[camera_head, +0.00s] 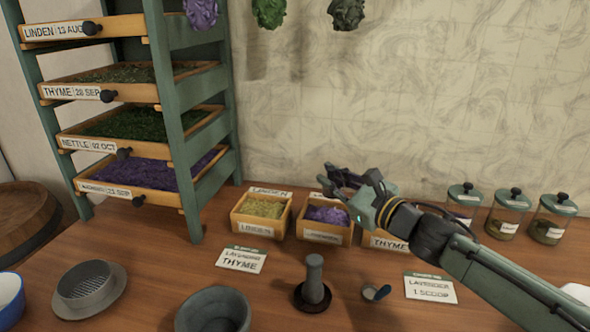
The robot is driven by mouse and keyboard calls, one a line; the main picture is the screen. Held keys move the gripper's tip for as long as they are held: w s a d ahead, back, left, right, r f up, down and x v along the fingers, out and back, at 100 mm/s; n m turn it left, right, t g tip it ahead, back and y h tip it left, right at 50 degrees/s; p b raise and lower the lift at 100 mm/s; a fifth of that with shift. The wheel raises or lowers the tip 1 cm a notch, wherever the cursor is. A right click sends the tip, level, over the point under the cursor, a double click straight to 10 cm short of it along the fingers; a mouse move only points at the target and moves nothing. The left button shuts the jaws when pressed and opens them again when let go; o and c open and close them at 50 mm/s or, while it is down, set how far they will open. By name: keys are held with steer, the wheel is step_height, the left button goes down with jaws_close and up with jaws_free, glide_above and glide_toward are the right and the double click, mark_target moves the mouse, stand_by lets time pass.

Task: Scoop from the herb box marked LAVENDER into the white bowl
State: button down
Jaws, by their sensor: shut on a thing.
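Three small wooden herb boxes stand in a row against the wall. The middle box (324,236) holds purple herb; its front label is too small to read surely. My gripper (335,182) is just above this box's right rear side, reaching in from the right. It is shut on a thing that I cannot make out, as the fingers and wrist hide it. A white rounded thing (578,292), cut off at the right edge, may be the white bowl. A card (430,288) reads LAVENDER 1 SCOOP.
The LINDEN box (260,214) is left of the purple one, the THYME box (385,242) right, partly behind my arm. A mortar (213,310), pestle (314,280), small dark cup-like thing (376,292), sieve (88,288) and blue bowl (10,298) stand in front. Lidded jars (508,215) stand right.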

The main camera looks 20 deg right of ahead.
steer(key=shift+w+d+f+h, duration=0.15)
steer(key=shift+d+f+h, duration=0.05)
steer(key=shift+d+h, duration=0.15)
step_height(320, 180, down, 9)
steer(key=b, duration=0.7)
steer(key=shift+f+b, duration=0.15)
steer(key=shift+b, duration=0.2)
steer(key=shift+b, duration=0.35)
steer(key=shift+a, duration=0.1)
stand_by(0.6)
steer(key=shift+w+a+b, duration=0.65)
steer(key=shift+w+a, duration=0.05)
steer(key=shift+a, duration=0.15)
